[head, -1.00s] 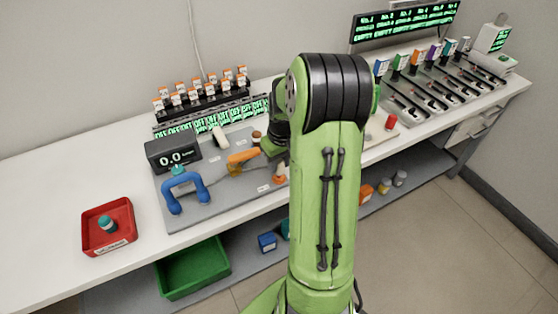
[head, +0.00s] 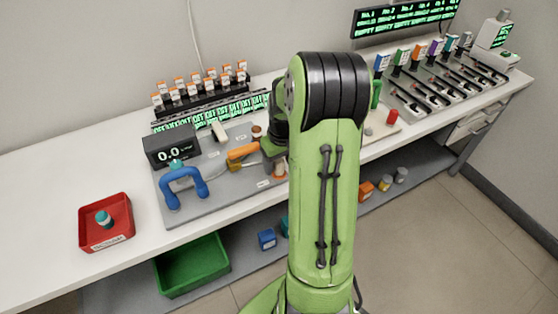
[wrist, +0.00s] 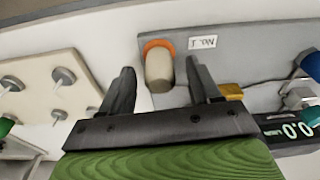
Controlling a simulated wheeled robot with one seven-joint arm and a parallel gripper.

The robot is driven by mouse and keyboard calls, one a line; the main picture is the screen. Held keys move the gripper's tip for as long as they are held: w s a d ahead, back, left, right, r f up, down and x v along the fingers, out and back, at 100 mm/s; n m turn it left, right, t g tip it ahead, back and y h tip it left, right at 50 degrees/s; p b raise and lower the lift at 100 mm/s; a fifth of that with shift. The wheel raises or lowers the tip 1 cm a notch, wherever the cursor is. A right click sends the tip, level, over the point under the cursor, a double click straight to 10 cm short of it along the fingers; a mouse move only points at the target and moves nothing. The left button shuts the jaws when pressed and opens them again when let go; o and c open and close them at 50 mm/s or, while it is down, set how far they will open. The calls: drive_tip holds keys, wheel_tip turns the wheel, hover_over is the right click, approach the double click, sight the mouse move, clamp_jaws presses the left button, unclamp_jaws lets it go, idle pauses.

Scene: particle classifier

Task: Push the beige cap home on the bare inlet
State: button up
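The beige cap (wrist: 159,74) shows in the wrist view with an orange ring (wrist: 156,46) around its far end, near a "No. 1" label on the grey board. My gripper (wrist: 158,72) is open, with one finger on each side of the cap and a visible gap on both sides. The inlet itself is hidden behind the cap or ring, so I cannot tell how far the cap is seated.
The grey board (head: 225,188) carries an orange-handled valve (head: 242,152), a blue handle (head: 184,178) and a display (head: 171,145) reading 0.0. A red tray (head: 127,232) stands at left. Pale panel pegs (wrist: 63,76) lie left of my gripper in the wrist view.

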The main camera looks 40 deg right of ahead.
wheel_tip(320, 180, up, 16)
drive_tip(key=s+p, duration=0.1)
drive_tip(key=p, duration=0.4)
drive_tip(key=shift+s+a+f, duration=0.15)
drive_tip(key=shift+s+a, duration=0.05)
drive_tip(key=shift+s, duration=0.2)
